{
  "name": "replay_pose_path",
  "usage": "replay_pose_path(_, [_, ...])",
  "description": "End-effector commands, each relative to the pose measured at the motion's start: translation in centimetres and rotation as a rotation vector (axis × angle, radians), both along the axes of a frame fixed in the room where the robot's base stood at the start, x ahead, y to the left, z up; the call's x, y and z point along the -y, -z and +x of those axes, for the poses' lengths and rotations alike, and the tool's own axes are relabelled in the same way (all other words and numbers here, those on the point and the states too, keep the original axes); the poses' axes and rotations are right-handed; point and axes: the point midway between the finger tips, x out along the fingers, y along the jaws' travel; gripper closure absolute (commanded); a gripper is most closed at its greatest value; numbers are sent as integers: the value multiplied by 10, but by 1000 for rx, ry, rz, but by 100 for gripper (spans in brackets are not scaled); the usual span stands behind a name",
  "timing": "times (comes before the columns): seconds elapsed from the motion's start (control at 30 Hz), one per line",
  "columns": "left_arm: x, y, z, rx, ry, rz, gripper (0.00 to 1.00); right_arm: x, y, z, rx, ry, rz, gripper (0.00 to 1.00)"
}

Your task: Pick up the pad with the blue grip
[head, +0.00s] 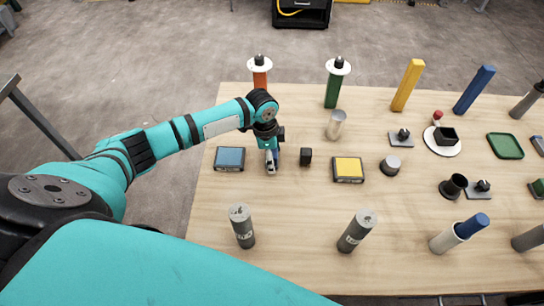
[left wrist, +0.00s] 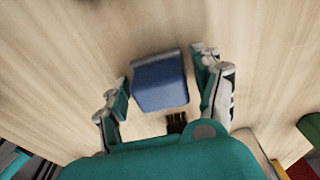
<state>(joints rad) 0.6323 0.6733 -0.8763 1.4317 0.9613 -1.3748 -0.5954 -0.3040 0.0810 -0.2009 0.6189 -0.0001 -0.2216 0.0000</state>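A blue block-shaped grip (left wrist: 160,82) shows in the left wrist view, standing between the two fingers of my left gripper (left wrist: 163,92). The fingers are spread on both sides of it with small gaps visible. In the head view my left gripper (head: 271,163) points down at the table, and only a sliver of the blue piece (head: 276,154) shows beside its fingers. My right gripper is not in view.
On the wooden table (head: 300,260), a blue-topped dark box (head: 230,158) lies left of the gripper. A small black block (head: 306,157) and a yellow-topped box (head: 348,169) lie right. Grey cylinders (head: 242,226) stand in front, and an orange post (head: 260,76) behind.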

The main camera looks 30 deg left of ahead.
Motion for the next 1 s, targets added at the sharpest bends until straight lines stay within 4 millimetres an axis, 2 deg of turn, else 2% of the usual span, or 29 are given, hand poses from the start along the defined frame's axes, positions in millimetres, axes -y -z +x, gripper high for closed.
replay_pose_path(0.03, [0, 0, 0, 0, 0, 0, 41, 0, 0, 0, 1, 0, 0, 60])
replay_pose_path(0.33, [0, 0, 0, 0, 0, 0, 80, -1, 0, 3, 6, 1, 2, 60])
replay_pose_path(0.67, [0, -4, 0, 1, 0, 0, 80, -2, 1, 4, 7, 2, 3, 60])
replay_pose_path(0.83, [-1, -17, 1, 3, 1, 0, 80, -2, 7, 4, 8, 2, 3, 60])
replay_pose_path(0.97, [0, -36, 1, 5, 1, -1, 80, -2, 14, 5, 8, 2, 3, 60])
replay_pose_path(1.0, [9, -34, -5, 0, 6, -3, 80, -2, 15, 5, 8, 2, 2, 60])
